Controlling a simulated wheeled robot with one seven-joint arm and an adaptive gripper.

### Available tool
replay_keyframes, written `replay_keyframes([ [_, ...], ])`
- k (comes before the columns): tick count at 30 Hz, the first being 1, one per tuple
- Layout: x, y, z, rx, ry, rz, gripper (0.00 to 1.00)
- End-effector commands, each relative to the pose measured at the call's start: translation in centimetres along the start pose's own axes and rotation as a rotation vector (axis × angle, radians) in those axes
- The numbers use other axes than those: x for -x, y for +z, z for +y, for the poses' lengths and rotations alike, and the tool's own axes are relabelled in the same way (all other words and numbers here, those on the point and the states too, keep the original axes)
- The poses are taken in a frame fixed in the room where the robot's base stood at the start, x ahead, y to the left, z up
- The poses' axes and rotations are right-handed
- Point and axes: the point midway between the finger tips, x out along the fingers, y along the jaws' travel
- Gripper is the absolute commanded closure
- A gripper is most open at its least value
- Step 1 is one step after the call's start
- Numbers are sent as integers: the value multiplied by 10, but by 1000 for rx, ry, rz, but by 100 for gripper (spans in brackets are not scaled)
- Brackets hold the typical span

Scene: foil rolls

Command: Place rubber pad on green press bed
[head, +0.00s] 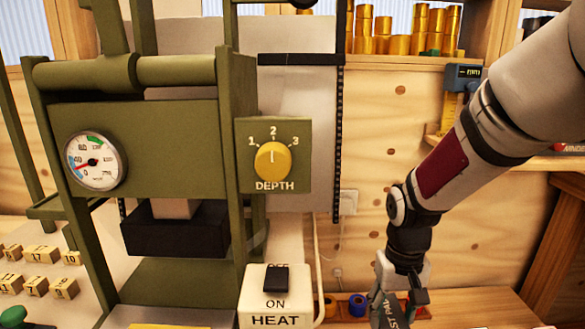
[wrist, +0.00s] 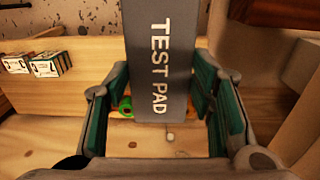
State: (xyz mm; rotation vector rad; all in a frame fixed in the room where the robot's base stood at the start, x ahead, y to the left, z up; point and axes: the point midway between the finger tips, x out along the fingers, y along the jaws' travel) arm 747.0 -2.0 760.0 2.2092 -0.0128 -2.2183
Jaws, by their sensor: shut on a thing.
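The rubber pad (wrist: 160,85) is a dark grey slab with "TEST PAD" in white letters. My gripper (wrist: 163,98) is shut on it, with the green-lined fingers on either side. In the head view my gripper (head: 402,285) is low at the right, and part of the pad (head: 396,314) shows below it with the lettering partly hidden. The green press bed (head: 175,282) is at the lower left in the head view, under the dark press block (head: 175,232). My gripper and the pad are to the right of the press, apart from it.
The press frame has a gauge (head: 94,161) and a yellow depth knob (head: 273,160). A white heat switch box (head: 275,300) stands between the bed and my gripper. Numbered wooden blocks (head: 40,254) lie at left. Small coloured rolls (head: 357,305) sit beside my gripper.

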Motion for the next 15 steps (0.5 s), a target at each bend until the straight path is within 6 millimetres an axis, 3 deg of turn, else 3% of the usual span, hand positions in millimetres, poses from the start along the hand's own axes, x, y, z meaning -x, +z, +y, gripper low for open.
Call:
replay_keyframes([
  [1,12,1,1,-1,1,-3,81],
  [15,66,1,4,1,12,-5,81],
])
